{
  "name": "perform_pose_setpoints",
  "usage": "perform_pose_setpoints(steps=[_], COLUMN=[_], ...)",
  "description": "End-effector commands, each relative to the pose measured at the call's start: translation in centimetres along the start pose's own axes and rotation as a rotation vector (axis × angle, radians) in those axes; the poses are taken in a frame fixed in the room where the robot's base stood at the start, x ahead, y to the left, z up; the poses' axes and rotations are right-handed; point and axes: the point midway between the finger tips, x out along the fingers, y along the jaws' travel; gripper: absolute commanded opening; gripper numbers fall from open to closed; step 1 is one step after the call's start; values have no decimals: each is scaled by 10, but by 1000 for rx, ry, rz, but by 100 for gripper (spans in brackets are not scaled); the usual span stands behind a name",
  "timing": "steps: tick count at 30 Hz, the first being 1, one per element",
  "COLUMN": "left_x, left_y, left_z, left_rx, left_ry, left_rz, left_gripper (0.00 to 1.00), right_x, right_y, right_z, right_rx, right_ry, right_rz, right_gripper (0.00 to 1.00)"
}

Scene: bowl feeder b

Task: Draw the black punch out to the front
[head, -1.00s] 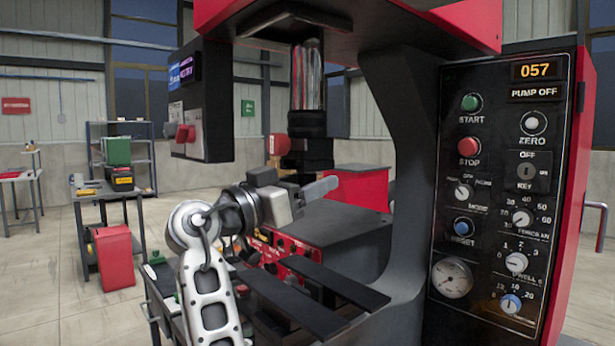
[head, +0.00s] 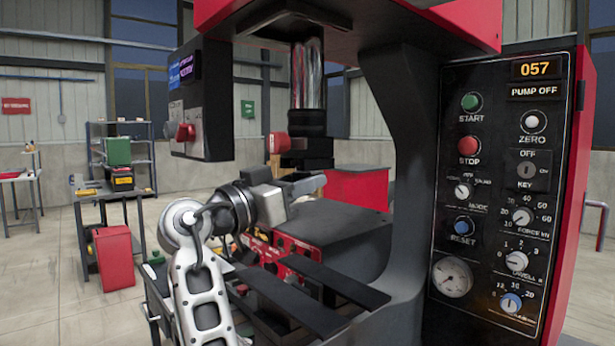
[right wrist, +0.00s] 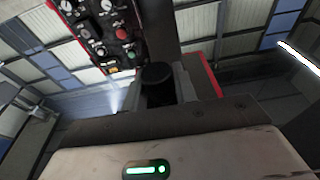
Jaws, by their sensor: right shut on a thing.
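My right gripper (head: 308,183) reaches in from the lower left under the press ram (head: 308,80). In the right wrist view its two fingers (right wrist: 160,88) are shut on the black punch (right wrist: 156,74), whose round dark top shows between them. In the head view the punch is hard to tell from the dark fingertips and the black block (head: 306,158) at the ram's lower end. I cannot tell whether the punch touches that block. My left gripper is not in view.
The press frame (head: 400,130) and its control panel (head: 500,190) stand to the right. Below the gripper are a dark press bed (head: 335,235), a red unit with knobs (head: 290,265) and two black rails (head: 325,285). A hanging box (head: 200,105) is at the upper left.

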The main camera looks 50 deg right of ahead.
Motion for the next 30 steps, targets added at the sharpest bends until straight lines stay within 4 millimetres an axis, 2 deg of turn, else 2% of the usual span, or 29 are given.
perform_pose_setpoints(steps=[30], left_x=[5], left_y=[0], left_z=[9], left_rx=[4], left_ry=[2], left_rz=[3], left_gripper=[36], right_x=[-41], right_y=[0], right_z=[-8], right_rx=[-1], right_ry=[1], right_rz=[-2], right_gripper=[0])
